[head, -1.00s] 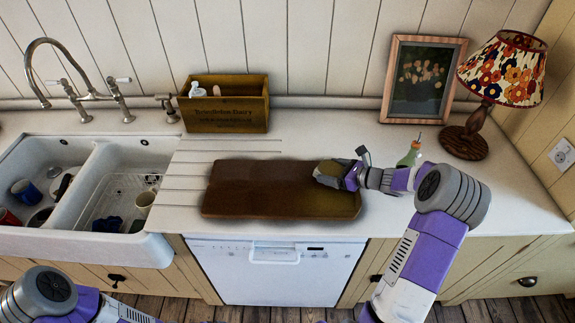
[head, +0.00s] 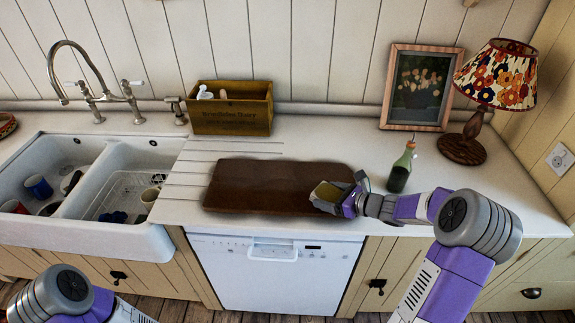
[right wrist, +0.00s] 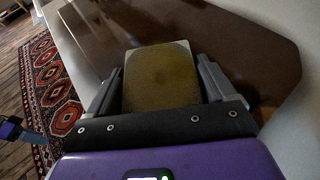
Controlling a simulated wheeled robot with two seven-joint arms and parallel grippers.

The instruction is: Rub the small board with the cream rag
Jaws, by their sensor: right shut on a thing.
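The board (head: 265,185) is a dark brown slab lying flat on the white counter, in the middle of the head view. It also spans the upper part of the right wrist view (right wrist: 225,45). My right gripper (head: 343,198) is over the board's front right part, shut on the rag (head: 327,192). In the right wrist view the rag (right wrist: 160,75) is a flat block between the fingers, olive-yellow with a paler cream edge. It appears to touch the board, though its underside is hidden. Only upper links of my left arm show at bottom left.
A green bottle (head: 402,168) stands just right of the board, close to my right wrist. Behind are a wooden box (head: 231,108), a framed picture (head: 420,88) and a lamp (head: 462,149). A double sink (head: 130,235) with dishes lies left.

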